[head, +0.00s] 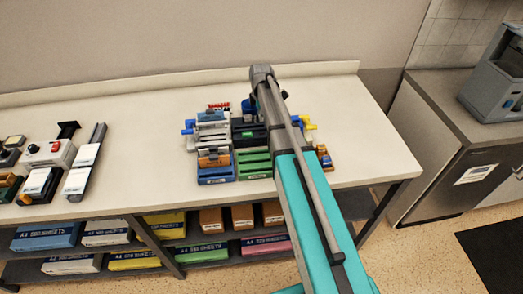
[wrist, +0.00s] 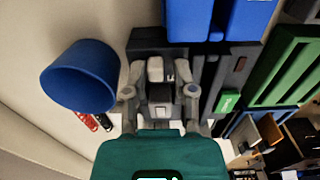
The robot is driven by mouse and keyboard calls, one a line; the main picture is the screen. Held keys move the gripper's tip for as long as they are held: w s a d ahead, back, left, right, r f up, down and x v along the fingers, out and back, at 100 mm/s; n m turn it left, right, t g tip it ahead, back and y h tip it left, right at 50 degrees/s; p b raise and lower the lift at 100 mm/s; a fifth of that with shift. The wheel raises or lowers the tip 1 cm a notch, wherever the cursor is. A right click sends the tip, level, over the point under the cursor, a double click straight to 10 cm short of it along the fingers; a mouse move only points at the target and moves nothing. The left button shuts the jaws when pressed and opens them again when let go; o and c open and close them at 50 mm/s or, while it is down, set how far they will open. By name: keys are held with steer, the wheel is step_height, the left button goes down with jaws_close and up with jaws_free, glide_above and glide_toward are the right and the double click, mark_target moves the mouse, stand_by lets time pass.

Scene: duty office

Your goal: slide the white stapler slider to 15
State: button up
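In the head view, a white and grey device (head: 211,132) stands in the cluster on the worktop; it may be the white stapler, but its slider and scale are too small to read. My gripper (wrist: 157,72) shows from behind in the wrist view, over dark and blue devices. Its fingers are foreshortened, so I cannot tell whether they are open, shut or touching anything. In the head view my arm reaches over the cluster's right part and mostly hides the gripper. I cannot pick out the white stapler in the wrist view.
The worktop (head: 138,125) is clear between the cluster and more devices at left, including a white one with a long dark part (head: 82,168). In the wrist view, a blue cup-shaped thing (wrist: 78,76) is close left of my gripper, a green device (wrist: 284,66) to the right.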

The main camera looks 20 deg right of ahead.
steer(key=shift+r+p, duration=6.65)
steer(key=shift+r, duration=0.35)
steer(key=shift+s+a+f+m+b, duration=1.3)
steer(key=shift+s+m, duration=1.45)
steer(key=shift+s, duration=1.35)
steer(key=shift+s+a+f+m+b, duration=1.25)
steer(key=shift+s+m, duration=1.45)
steer(key=shift+s, duration=1.35)
steer(key=shift+s+a+f+m+b, duration=0.9)
steer(key=shift+s+f+m+b, duration=0.7)
steer(key=shift+s+m, duration=1.85)
steer(key=shift+s+n, duration=0.65)
steer(key=shift+n, duration=0.05)
steer(key=c, duration=0.4)
jaws_close()
